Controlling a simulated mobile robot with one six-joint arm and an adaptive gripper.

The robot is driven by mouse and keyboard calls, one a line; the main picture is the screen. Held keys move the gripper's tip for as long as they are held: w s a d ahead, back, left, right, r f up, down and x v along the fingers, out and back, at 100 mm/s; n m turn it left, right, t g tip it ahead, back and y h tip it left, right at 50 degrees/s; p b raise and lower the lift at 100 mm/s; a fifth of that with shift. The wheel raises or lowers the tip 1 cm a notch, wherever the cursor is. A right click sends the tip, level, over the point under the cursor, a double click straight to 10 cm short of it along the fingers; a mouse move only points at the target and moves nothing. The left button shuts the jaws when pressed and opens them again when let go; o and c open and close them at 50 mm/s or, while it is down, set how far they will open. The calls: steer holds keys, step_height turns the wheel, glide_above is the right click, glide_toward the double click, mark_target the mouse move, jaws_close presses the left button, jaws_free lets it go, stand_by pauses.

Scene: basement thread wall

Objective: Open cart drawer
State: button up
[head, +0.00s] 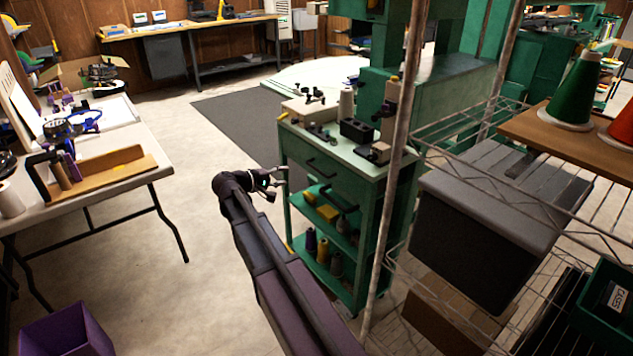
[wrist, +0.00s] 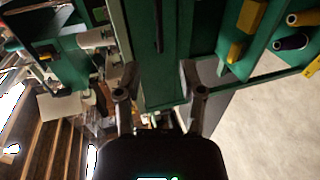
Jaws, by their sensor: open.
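The green cart (head: 356,176) stands right of centre in the head view, with a pale top. Its drawer front (head: 297,155) lies just below the top and carries a dark bar handle (head: 320,168). The drawer looks closed. My gripper (head: 277,183) is open and empty, in front of the cart's left part, apart from the handle in the head view. In the wrist view my gripper (wrist: 160,92) has its fingers spread before the green drawer front (wrist: 180,50). The dark handle (wrist: 158,25) shows beyond the fingertips, near the top edge, not between them.
Open shelves under the drawer hold yellow items (head: 327,212) and thread spools (head: 323,250). A wire rack (head: 480,150) with a grey bin (head: 490,220) and its post (head: 395,150) stand close on the right. A folding table (head: 130,125) is left. Floor (head: 200,240) between is clear.

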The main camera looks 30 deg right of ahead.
mark_target(315, 169)
steer(key=shift+w+d+f+h+b, duration=0.2)
steer(key=shift+w+f+h+b, duration=0.1)
steer(key=shift+w+b, duration=0.05)
stand_by(0.3)
steer(key=b+x, duration=0.2)
steer(key=x, duration=1.1)
steer(key=shift+d+f+b, duration=0.1)
steer(key=shift+d+b, duration=0.25)
steer(key=shift+b, duration=0.05)
jaws_close()
